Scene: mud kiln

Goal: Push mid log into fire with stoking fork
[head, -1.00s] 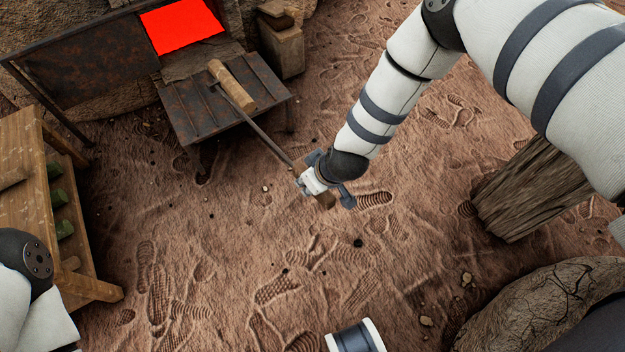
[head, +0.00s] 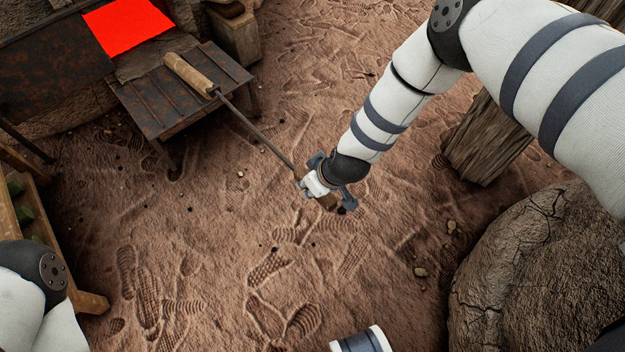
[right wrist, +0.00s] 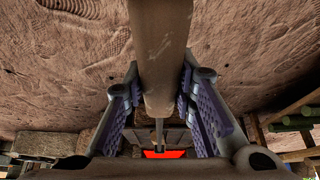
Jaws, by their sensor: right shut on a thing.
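My right gripper (head: 310,180) is shut on the wooden handle of the stoking fork (head: 258,137), low over the ground. The handle also shows between the two fingers in the right wrist view (right wrist: 160,45). The fork's dark rod slants up and left to the mid log (head: 188,73). The log is short and pale brown and lies on the rusty metal shelf (head: 168,108). The rod's tip is at the log's near end; I cannot tell whether they touch. The glowing red fire opening (head: 128,25) is behind the shelf. My left gripper is out of view.
A wooden rack (head: 45,220) with green pieces stands at the left edge. A wooden block (head: 235,35) is right of the shelf. A stump (head: 487,138) and a large cracked boulder (head: 530,260) are at the right. The footprint-marked ground between is clear.

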